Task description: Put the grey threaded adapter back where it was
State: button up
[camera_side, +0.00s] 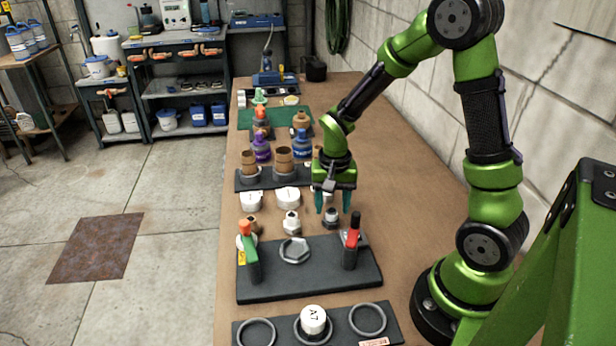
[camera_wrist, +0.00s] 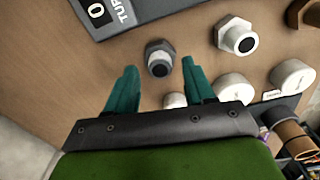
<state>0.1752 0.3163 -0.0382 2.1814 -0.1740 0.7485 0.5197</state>
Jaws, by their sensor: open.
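The grey threaded adapter (camera_side: 331,217), a dark grey hex fitting, stands on the brown bench just behind the black plate with the handles. My gripper (camera_side: 333,203) is open and points down above it, with its teal fingers apart. In the wrist view, the adapter (camera_wrist: 158,57) shows in the gap near the fingertips of my gripper (camera_wrist: 160,68). Nothing is held. Whether a finger touches it cannot be told.
A white threaded fitting (camera_side: 292,222) stands left of the adapter, with white caps (camera_side: 288,198) behind. The black plate (camera_side: 325,275) carries a red-handled and a green-handled piece and a hexagonal ring (camera_side: 294,250). A front plate holds a white "A7" cap (camera_side: 313,320). Bench is bare at right.

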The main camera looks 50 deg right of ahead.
aim_at(332, 211)
notch_tip(332, 211, up, 10)
jog(key=s+a+r+n+t+y, duration=0.2)
jog(key=s+a+r+n+t, duration=0.4)
jog(key=s+a+r, duration=0.3)
jog(key=shift+a+r+n+t, duration=0.4)
jog(key=shift+a+r+t, duration=0.2)
jog(key=shift+r, duration=0.1)
jog(key=shift+w, duration=0.1)
dwell(0.6)
